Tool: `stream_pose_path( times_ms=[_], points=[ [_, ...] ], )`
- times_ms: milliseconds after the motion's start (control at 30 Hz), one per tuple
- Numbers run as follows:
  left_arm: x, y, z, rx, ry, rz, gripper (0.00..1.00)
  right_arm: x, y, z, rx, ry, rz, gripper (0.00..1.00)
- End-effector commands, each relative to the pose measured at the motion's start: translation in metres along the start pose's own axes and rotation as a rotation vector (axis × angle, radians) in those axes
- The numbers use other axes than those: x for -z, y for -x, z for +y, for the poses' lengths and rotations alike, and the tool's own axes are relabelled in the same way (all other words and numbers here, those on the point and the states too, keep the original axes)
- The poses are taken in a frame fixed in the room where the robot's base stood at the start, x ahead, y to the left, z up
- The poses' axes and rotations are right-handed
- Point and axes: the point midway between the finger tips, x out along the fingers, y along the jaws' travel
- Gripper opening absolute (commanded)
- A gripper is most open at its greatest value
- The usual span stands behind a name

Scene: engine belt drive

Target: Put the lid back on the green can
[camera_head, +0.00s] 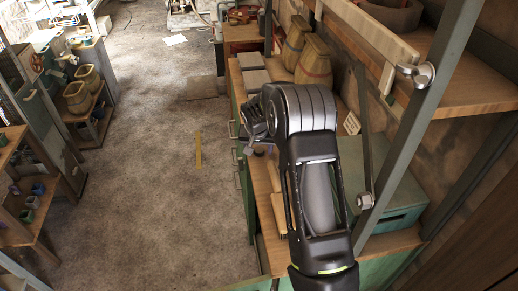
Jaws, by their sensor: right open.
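My right arm reaches in from the bottom over the workbench (262,215) on the right. My right gripper (254,128) is at its far end, above the bench's left edge, and is open. The arm's wrist hides part of the bench behind it. A small dark round thing (259,151) shows just below the gripper; I cannot tell what it is. Small green containers (32,202) stand on a low shelf at the far left; I cannot tell whether one is the green can. I cannot make out a lid. My left gripper is out of view.
A teal box (385,185) sits on the bench right of my arm, behind a grey metal post (420,115). Woven sacks or baskets (313,62) stand farther back. A wooden shelf (455,65) overhangs at the upper right. The grey floor (150,170) is mostly clear.

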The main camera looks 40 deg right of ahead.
Motion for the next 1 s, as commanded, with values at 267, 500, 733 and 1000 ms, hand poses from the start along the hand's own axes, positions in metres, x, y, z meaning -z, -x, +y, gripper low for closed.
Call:
stream_pose_path(
  times_ms=[267, 500, 733, 1000],
  points=[
    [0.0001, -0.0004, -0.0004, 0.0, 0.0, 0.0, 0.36, -0.0002, -0.001, -0.0002, 0.001, 0.0, 0.0, 0.58],
    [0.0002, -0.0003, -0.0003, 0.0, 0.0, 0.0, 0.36, -0.0002, -0.0008, -0.0002, 0.001, 0.0, 0.0, 0.58],
    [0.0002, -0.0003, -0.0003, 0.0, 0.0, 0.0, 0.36, -0.0001, -0.0007, -0.0002, 0.001, -0.001, 0.0, 0.46],
    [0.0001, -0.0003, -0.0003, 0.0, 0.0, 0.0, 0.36, -0.0001, -0.0006, -0.0002, 0.001, 0.0, 0.0, 0.24]
  ],
)
